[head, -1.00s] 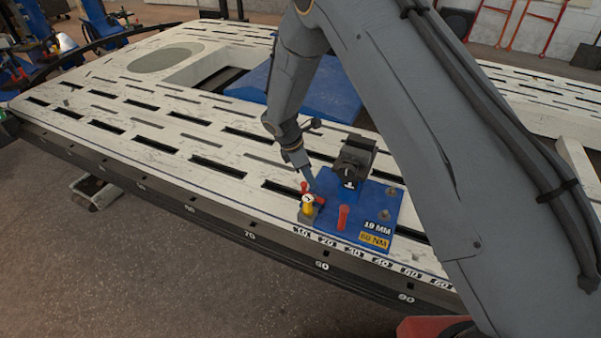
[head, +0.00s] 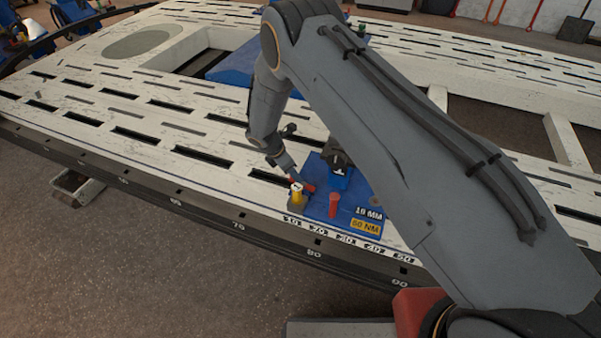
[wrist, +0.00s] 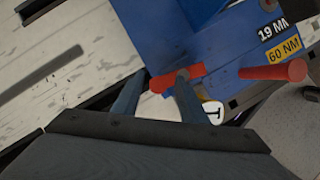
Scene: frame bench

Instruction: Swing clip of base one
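The base is a blue plate (head: 350,222) on the white slotted bench, with a dark clamp block marked 1 on it. It also shows in the wrist view (wrist: 225,45), with the labels 19 MM and 60 NM. A short red clip (wrist: 194,70) lies at my fingertips, also seen in the head view (head: 308,186). My gripper (wrist: 161,72) is open. Its right finger overlaps the clip and the left finger stands just off its left end. Contact is unclear. A yellow-topped post (head: 297,192) marked with a figure stands beside the clip, partly hidden in the wrist view.
A second red peg (head: 333,203) stands upright on the plate; it shows at right in the wrist view (wrist: 275,72). The bench (head: 90,105) has many slots and a numbered front edge. My arm hides the plate's right side. The bench to the left is clear.

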